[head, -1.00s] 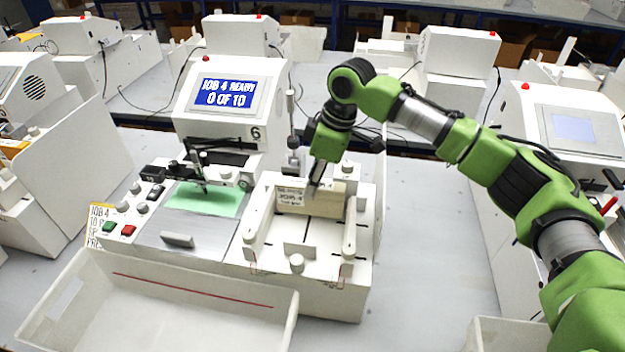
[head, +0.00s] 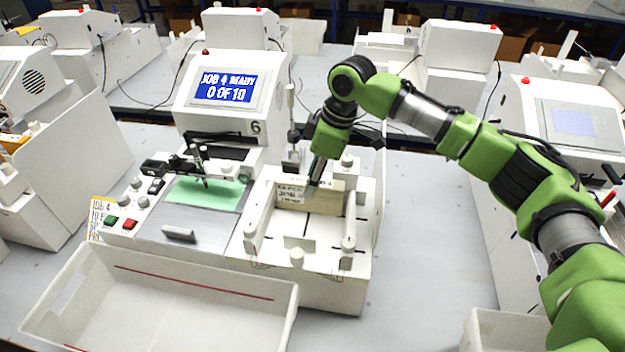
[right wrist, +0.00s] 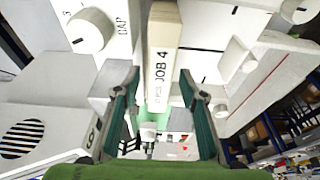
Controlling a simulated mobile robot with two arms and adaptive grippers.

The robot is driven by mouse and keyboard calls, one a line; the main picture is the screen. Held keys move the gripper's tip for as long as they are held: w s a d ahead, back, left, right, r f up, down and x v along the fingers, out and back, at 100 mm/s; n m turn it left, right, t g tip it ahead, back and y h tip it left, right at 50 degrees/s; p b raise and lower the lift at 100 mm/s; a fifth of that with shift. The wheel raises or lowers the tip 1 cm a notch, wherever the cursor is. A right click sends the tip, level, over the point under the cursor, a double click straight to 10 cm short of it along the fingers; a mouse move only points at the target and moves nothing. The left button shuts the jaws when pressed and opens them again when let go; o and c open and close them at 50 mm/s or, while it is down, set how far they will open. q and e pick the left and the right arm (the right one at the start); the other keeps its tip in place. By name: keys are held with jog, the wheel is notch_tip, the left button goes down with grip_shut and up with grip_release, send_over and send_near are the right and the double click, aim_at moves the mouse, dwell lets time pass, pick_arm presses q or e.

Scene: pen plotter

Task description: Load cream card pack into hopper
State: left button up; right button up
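The cream card pack (head: 325,199), with a printed label on its front, sits in the white hopper (head: 285,262) on the right side of the plotter, between the hopper's upright guides. My right gripper (head: 317,180) is at the top of the pack. In the right wrist view the pack (right wrist: 162,60), marked "JOB 4", shows between the two fingers of the right gripper (right wrist: 158,80). The fingers are apart, with a visible gap at the pack's left side; contact on the right is unclear. The pack's underside is hidden. My left gripper is not in view.
The plotter's screen (head: 226,89) reads "JOB 4 READY 0 OF 10". A green sheet (head: 205,194) lies on its bed. A white bin (head: 160,300) stands in front. Bare table lies right of the plotter.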

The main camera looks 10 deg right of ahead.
jog(key=b+v, duration=0.2)
jog(key=v, duration=0.9)
jog(key=shift+r, duration=0.3)
jog(key=shift+d, duration=0.1)
